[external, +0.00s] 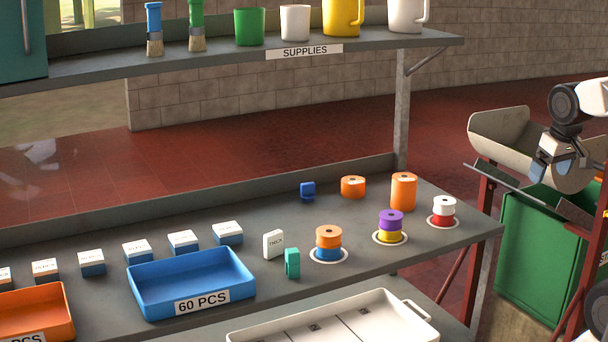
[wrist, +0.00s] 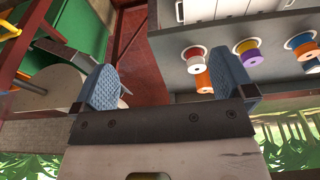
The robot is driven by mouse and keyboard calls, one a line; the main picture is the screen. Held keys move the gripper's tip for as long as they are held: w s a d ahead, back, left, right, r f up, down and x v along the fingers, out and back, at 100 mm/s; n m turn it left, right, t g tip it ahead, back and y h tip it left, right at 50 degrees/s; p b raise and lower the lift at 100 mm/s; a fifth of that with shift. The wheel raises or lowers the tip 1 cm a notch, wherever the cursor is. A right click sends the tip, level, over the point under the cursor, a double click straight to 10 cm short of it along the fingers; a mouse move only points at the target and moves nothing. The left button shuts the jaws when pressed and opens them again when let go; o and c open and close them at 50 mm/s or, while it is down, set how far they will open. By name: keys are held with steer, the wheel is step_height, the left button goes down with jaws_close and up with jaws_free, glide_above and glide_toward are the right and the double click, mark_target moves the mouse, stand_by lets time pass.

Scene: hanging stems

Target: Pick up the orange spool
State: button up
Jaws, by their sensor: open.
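Three orange spools show in the external view. A short one (external: 352,188) and a taller one (external: 403,192) stand at the back of the grey bench, and another (external: 328,237) sits on a blue spool on a white ring. In the wrist view the taller one (wrist: 204,82) is partly behind a finger of my gripper (wrist: 165,82). The stacked one (wrist: 312,66) is at the right edge. My gripper (external: 552,165) is open and empty, off the bench's right end, apart from every spool.
A purple-on-yellow stack (external: 390,222) and a white-on-red stack (external: 443,211) stand on rings. A blue tray (external: 190,282), several small boxes and blue and teal clips share the bench. A shelf (external: 230,55) runs above. A green bin (external: 540,245) stands right.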

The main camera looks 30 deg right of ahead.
steer(key=shift+c, duration=0.6)
steer(key=m+t+y, duration=0.2)
steer(key=m+y, duration=1.1)
steer(key=m, duration=0.9)
glide_toward(331, 231)
steer(key=x, duration=0.2)
steer(key=shift+w+a+f, duration=0.1)
steer(key=shift+a, duration=0.25)
steer(key=shift+x, duration=1.3)
